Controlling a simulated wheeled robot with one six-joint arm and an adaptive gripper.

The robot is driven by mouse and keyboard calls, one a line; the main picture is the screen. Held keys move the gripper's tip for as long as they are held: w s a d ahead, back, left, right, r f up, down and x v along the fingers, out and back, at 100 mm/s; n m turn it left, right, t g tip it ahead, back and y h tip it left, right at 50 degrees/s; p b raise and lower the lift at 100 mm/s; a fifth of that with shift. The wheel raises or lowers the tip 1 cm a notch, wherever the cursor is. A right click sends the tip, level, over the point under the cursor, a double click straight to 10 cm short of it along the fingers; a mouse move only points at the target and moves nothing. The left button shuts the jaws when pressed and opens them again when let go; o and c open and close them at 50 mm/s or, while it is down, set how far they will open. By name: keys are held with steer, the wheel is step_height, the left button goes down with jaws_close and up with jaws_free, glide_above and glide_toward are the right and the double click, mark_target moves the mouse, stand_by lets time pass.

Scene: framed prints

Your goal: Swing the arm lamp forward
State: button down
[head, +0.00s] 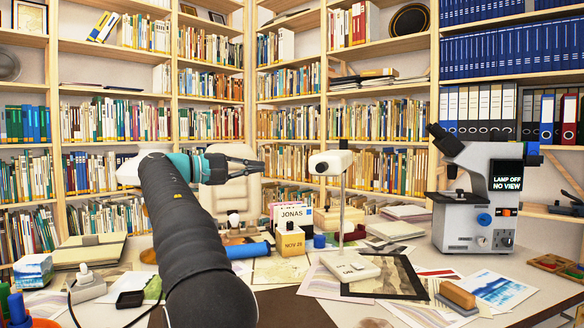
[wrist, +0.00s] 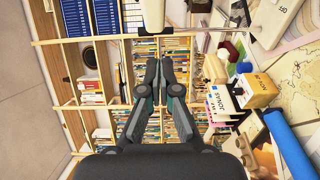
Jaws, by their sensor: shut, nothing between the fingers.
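The white arm lamp (head: 330,162) stands on the desk in the head view, with a thin upright post and a flat white base (head: 350,266). The base also shows at the upper right of the wrist view (wrist: 272,22). My gripper (head: 262,166) is shut and empty, to the left of the lamp head at about the same height in the picture, with a visible gap between them. In the wrist view my gripper (wrist: 160,64) points toward the bookshelves.
A microscope (head: 478,195) with a screen reading "LAMP OFF NO VIEW" stands at the right. A card box (head: 291,240) stands left of the lamp post. A framed print (head: 398,278) lies beside the base. A blue roll (head: 248,250) lies below my gripper.

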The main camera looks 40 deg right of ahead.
steer(key=s+b+x, duration=0.1)
steer(key=s+x, duration=0.2)
steer(key=x, duration=1)
steer(key=shift+a, duration=0.4)
